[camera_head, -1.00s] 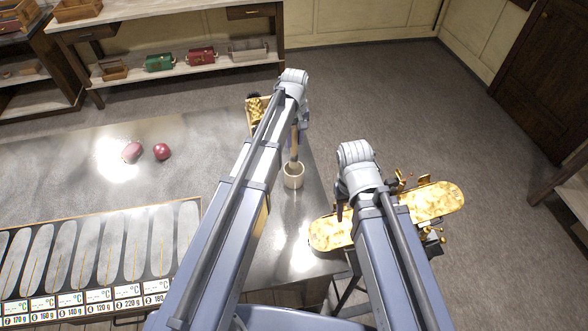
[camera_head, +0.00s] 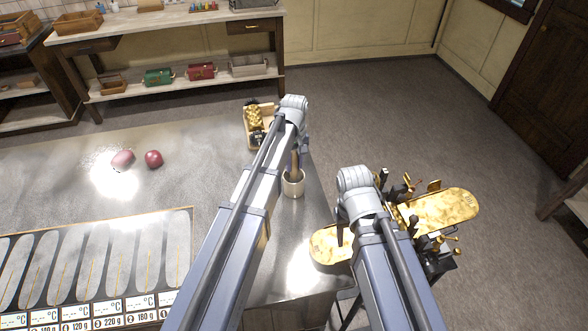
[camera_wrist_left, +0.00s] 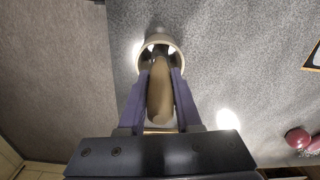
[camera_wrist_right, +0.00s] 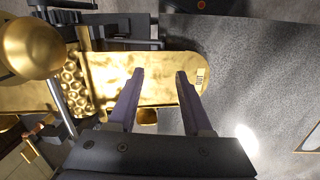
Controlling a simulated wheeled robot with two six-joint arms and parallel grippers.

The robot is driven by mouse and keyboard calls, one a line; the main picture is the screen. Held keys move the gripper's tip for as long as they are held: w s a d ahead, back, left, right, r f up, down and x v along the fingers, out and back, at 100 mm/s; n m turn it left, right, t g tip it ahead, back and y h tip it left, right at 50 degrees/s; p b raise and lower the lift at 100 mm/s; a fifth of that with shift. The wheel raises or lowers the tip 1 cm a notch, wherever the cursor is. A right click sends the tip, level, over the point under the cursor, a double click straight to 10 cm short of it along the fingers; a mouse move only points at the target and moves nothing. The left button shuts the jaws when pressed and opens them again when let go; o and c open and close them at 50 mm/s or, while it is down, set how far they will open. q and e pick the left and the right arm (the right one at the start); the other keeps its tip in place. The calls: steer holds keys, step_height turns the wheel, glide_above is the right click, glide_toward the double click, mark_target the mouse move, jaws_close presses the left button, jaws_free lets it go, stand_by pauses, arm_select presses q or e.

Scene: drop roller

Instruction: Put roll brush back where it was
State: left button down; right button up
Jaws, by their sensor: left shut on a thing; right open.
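The roll brush (camera_head: 294,164) has a brown wooden handle, which also shows in the left wrist view (camera_wrist_left: 160,95). My left gripper (camera_wrist_left: 160,76) is shut on that handle. The brush points down into a pale round cup (camera_head: 293,188) on the table; the cup's rim shows in the left wrist view (camera_wrist_left: 175,42). The brush's lower end is hidden inside the cup, so I cannot tell if it touches the bottom. My right gripper (camera_wrist_right: 159,74) is open and empty above a gold plate of the machine (camera_wrist_right: 150,85).
The gold machine (camera_head: 438,210) stands at the table's right edge. A wooden box with gold pieces (camera_head: 252,112) is at the back corner. Two dark red round things (camera_head: 153,159) lie on the left. A tray of long moulds (camera_head: 130,250) is at front left.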

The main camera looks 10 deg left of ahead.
arm_select(q)
steer(key=shift+f, duration=0.15)
arm_select(e)
steer(key=shift+f, duration=0.2)
arm_select(q)
steer(key=c, duration=0.6)
jaws_free()
arm_select(e)
steer(key=shift+r, duration=0.1)
